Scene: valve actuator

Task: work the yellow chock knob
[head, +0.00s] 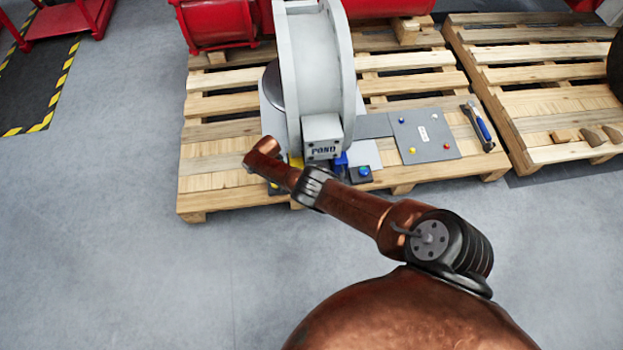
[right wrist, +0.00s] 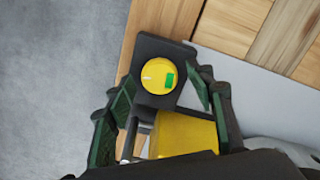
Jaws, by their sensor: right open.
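The yellow knob (right wrist: 155,76) sits on top of a black box (right wrist: 163,46) in the right wrist view. It is round, with a white mark on its left and a green patch on its right. A yellow chock block (right wrist: 185,135) lies just below it in that view; a bit of yellow (head: 296,162) shows behind my arm in the head view. My right gripper (right wrist: 167,84) is open, its dark green fingers on either side of the black box, apart from the knob. In the head view my right arm hides most of the knob area. My left gripper is out of view.
The large grey valve housing (head: 303,70) stands on a wooden pallet (head: 225,130) close beside my wrist. A blue button box (head: 361,174), a grey panel (head: 436,150) with coloured knobs and a blue-handled tool (head: 482,128) lie to the right. The floor in front is clear.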

